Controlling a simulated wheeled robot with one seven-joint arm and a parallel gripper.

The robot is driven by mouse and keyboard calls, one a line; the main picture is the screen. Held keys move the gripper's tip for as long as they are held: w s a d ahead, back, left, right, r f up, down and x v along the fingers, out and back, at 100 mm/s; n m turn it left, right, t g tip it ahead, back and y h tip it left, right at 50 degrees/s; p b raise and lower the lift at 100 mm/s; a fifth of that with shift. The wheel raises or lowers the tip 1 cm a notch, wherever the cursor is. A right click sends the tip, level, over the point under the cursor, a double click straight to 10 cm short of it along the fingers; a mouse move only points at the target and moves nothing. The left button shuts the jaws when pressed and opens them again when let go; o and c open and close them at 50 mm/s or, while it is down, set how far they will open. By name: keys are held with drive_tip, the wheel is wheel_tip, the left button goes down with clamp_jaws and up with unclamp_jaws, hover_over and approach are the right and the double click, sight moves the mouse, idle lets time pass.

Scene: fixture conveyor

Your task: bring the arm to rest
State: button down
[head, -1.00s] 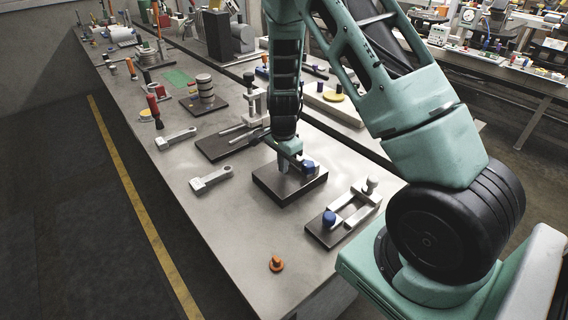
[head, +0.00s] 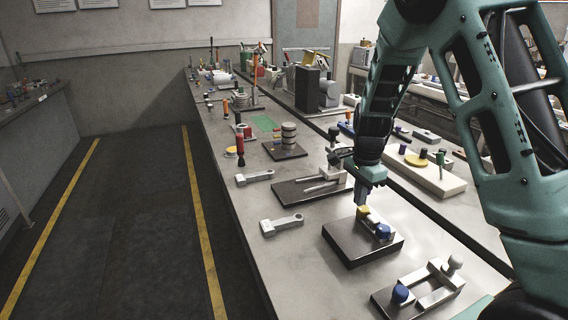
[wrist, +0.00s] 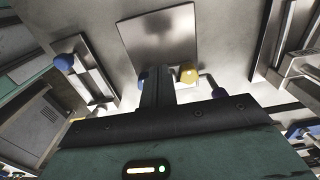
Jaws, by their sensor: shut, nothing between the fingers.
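My gripper (head: 361,196) points down just above a dark square block (head: 350,247) on the grey bench. Its fingers are together with nothing between them. A yellow knob (head: 363,211) and a blue knob (head: 382,231) sit at the block's top right, close to the fingertips. In the wrist view the fingers (wrist: 157,85) reach over the edge of the block's shiny plate (wrist: 160,40), with the yellow knob (wrist: 188,74) just right of them. The blue knob is mostly hidden behind the fingers there.
A clamp fixture with a blue knob (head: 400,293) stands at the near right. A stacked cylinder (head: 288,137) stands on a plate behind. The floor aisle left of the bench (head: 252,262) is clear.

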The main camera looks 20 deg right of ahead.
drive_tip(key=s+a+r+n+y, duration=0.1)
drive_tip(key=s+a+r+n, duration=0.1)
drive_tip(key=s+a+n, duration=0.4)
drive_tip(key=s+a+r+n, duration=0.1)
drive_tip(key=a+r+n, duration=0.15)
drive_tip(key=a, duration=0.65)
drive_tip(key=s+a+r+n+y, duration=0.1)
drive_tip(key=s+a+r+n, duration=0.1)
drive_tip(key=s+a+n, duration=0.4)
drive_tip(key=s+a+r+n, duration=0.1)
drive_tip(key=s+a+n, duration=0.2)
drive_tip(key=s+n, duration=0.2)
drive_tip(key=s+a+r+n+h, duration=0.1)
drive_tip(key=s+a+n, duration=0.3)
drive_tip(key=s+n, duration=0.2)
drive_tip(key=shift+s+a+r, duration=0.2)
drive_tip(key=shift+s+r, duration=0.05)
drive_tip(key=shift+s, duration=0.95)
